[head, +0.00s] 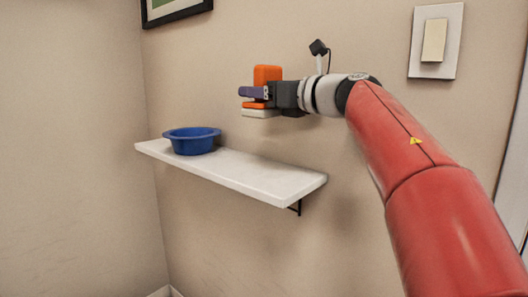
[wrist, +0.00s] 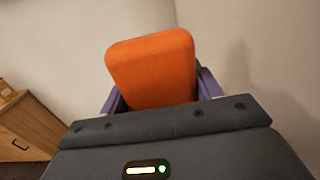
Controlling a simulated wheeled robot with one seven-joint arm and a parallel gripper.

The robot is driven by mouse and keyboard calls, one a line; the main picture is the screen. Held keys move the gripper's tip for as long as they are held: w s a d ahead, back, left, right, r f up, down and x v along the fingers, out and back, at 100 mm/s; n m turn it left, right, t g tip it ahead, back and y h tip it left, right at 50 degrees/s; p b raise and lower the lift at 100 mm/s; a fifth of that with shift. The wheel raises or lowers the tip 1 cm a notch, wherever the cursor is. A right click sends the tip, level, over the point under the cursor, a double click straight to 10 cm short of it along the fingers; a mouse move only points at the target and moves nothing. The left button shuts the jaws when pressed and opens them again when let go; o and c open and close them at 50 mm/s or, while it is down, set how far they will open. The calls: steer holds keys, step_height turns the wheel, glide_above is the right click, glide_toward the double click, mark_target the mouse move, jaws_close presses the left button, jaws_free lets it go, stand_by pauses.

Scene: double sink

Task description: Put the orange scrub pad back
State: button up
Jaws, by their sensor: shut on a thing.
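The orange scrub pad (head: 267,74) is held in my gripper (head: 256,97), in the air above the right part of the white wall shelf (head: 255,172). A pale layer shows at its lower end, below the purple fingers. In the wrist view the pad's broad orange face (wrist: 152,70) stands between the two purple fingers of my gripper (wrist: 160,90), which are shut on it. A blue bowl (head: 192,145) sits on the left part of the shelf. The pad is apart from both bowl and shelf. The inside of the bowl is mostly hidden.
The right half of the shelf top is bare. The wall is close behind it, with a light switch (head: 434,40) at the upper right and a picture frame (head: 172,10) at the upper left. A wooden cabinet (wrist: 25,125) shows at the left of the wrist view.

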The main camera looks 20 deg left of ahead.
step_height(320, 180, down, 13)
steer(key=shift+r+b, duration=0.1)
steer(key=shift+b, duration=0.85)
steer(key=o, duration=1)
steer(key=shift+o, duration=0.2)
steer(key=shift+d, duration=0.1)
steer(key=b+v, duration=0.2)
steer(key=v, duration=0.9)
steer(key=shift+d, duration=0.4)
steer(key=shift+s, duration=0.25)
